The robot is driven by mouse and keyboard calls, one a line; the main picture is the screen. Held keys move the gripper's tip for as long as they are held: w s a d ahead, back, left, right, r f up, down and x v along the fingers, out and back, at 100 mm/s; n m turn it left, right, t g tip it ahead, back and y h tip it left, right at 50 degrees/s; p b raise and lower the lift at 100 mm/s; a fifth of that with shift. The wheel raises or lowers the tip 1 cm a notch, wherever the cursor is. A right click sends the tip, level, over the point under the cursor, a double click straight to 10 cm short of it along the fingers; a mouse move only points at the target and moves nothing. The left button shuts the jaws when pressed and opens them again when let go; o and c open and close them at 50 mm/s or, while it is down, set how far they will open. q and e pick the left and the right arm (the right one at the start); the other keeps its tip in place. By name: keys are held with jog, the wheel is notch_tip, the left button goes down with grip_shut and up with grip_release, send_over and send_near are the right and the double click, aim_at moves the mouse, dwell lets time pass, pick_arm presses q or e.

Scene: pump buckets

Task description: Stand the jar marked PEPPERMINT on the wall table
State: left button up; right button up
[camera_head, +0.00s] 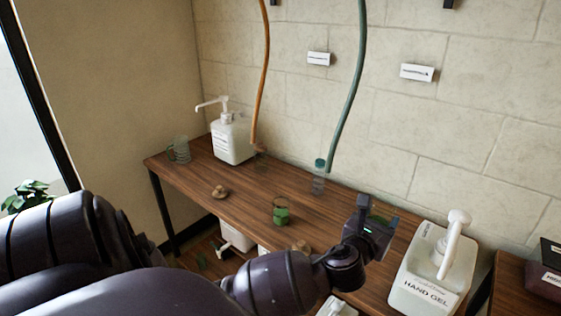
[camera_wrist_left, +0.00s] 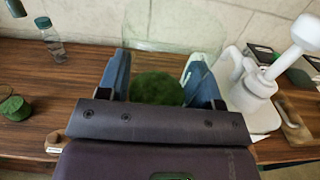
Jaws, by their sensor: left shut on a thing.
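My left gripper (camera_head: 378,220) is over the right part of the brown wooden wall table (camera_head: 240,188). In the left wrist view its blue fingers (camera_wrist_left: 160,78) are shut on a green-filled jar (camera_wrist_left: 157,88), whose clear glass is hard to make out. No marking on it can be read, and I cannot tell whether its base touches the table. Another small jar with green contents (camera_head: 281,212) stands mid-table, left of the gripper; it also shows in the left wrist view (camera_wrist_left: 15,106). My right gripper is not in view.
A white HAND GEL pump bucket (camera_head: 428,270) stands close right of the gripper. Another white pump bucket (camera_head: 232,138) and a glass mug (camera_head: 180,150) stand at the far left. A clear bottle (camera_head: 318,184) stands below the green hose (camera_head: 350,95). The table's left-middle has free room.

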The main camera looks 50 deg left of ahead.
pick_arm(q)
jog(key=w+a+f+n+g+y+b, duration=0.25)
jog(key=w+a+y, duration=0.2)
jog(key=a, duration=0.45)
jog(key=shift+n+t+h, duration=0.25)
jog(key=f+b, duration=0.2)
jog(key=f, duration=0.4)
jog(key=f+b, duration=0.2)
jog(key=f, duration=0.4)
jog(key=w+f+b, duration=0.1)
jog(key=f+b, duration=0.2)
jog(key=f, duration=0.3)
jog(key=shift+a+f, duration=0.15)
jog(key=shift+f, duration=0.35)
jog(key=shift+r, duration=0.15)
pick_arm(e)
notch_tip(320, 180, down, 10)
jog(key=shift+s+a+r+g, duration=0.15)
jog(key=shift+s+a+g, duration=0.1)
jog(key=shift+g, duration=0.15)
pick_arm(q)
jog(key=o, duration=1.1)
jog(key=shift+f, duration=0.2)
